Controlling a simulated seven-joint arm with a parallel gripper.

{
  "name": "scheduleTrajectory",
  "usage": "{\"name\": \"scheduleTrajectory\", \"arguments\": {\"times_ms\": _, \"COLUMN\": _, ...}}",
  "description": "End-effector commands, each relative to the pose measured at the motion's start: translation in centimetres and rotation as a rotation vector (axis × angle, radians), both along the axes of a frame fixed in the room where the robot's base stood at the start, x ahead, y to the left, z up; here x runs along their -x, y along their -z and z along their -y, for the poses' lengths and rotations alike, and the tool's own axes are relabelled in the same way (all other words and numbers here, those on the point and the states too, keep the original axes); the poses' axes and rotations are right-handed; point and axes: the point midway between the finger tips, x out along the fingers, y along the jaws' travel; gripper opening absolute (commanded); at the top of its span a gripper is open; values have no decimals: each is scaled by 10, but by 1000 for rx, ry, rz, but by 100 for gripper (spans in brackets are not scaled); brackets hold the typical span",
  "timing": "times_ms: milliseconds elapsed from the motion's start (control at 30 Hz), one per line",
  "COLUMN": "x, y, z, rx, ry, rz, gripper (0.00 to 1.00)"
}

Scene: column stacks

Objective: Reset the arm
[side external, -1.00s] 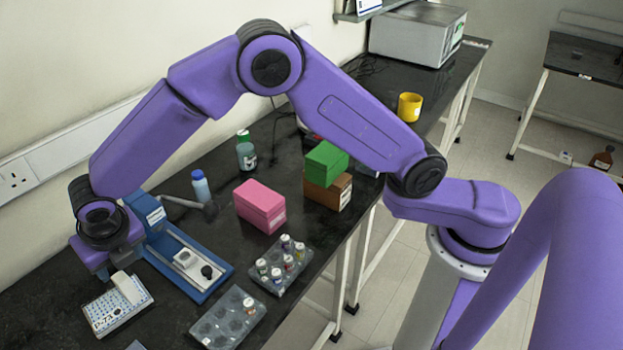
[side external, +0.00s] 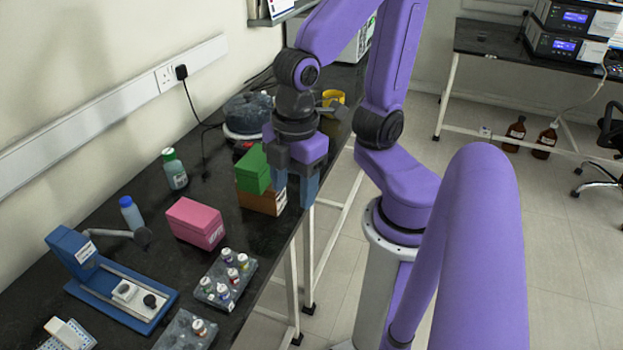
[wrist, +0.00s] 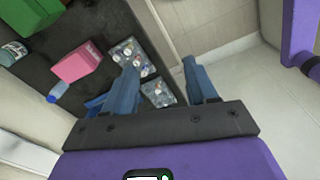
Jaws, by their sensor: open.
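My gripper (side external: 293,193) points down near the front edge of the bench, close to the right side of a stack with a green box (side external: 252,168) on a brown box (side external: 262,200). Its blue-grey fingers are apart with nothing between them; I cannot tell whether one touches the stack. In the wrist view my gripper (wrist: 161,66) is also open and empty, over the bench edge and floor. The green box (wrist: 30,12) shows there at the upper left.
A pink box (side external: 194,223), a vial rack (side external: 215,297), a blue device (side external: 122,295) and two bottles stand left on the black bench. A yellow cup (side external: 333,96) and a dark round device (side external: 249,115) stand behind my gripper. Open floor lies to the right.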

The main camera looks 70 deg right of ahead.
Motion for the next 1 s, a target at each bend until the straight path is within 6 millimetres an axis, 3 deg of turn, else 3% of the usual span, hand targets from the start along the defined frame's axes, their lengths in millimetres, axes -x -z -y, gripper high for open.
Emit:
{"name": "scheduleTrajectory", "arguments": {"times_ms": 100, "x": 21, "y": 2, "z": 20, "rx": -6, "ry": 104, "rz": -23, "gripper": 57}}
{"name": "scheduleTrajectory", "arguments": {"times_ms": 233, "x": 29, "y": 4, "z": 27, "rx": -6, "ry": 149, "rz": -34, "gripper": 57}}
{"name": "scheduleTrajectory", "arguments": {"times_ms": 1000, "x": 28, "y": 4, "z": 27, "rx": -6, "ry": 150, "rz": -34, "gripper": 57}}
